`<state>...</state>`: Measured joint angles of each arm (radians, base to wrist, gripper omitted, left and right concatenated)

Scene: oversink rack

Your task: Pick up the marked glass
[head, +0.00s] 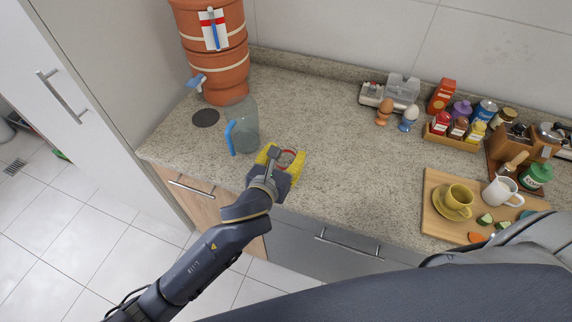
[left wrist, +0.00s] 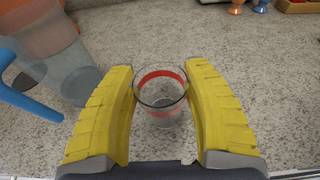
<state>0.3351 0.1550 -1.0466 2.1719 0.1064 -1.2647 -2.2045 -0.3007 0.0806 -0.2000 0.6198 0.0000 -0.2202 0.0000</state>
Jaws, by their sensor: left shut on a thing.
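The marked glass is a clear tumbler with a red band near its rim; it shows between the yellow fingers in the left wrist view (left wrist: 161,92) and partly in the head view (head: 287,157). My left gripper (head: 281,160) is shut on the glass, with one finger against each side; it also shows in the left wrist view (left wrist: 162,100). The glass looks upright over the counter near its front edge. I cannot tell whether its base touches the counter. My right gripper is not in view.
A clear pitcher with a blue handle (head: 244,128) stands just left of the glass. A terracotta water dispenser (head: 213,55) is behind it. Egg cups, a spice rack (head: 455,141) and a wooden board (head: 436,211) with cups are to the right. The middle counter is clear.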

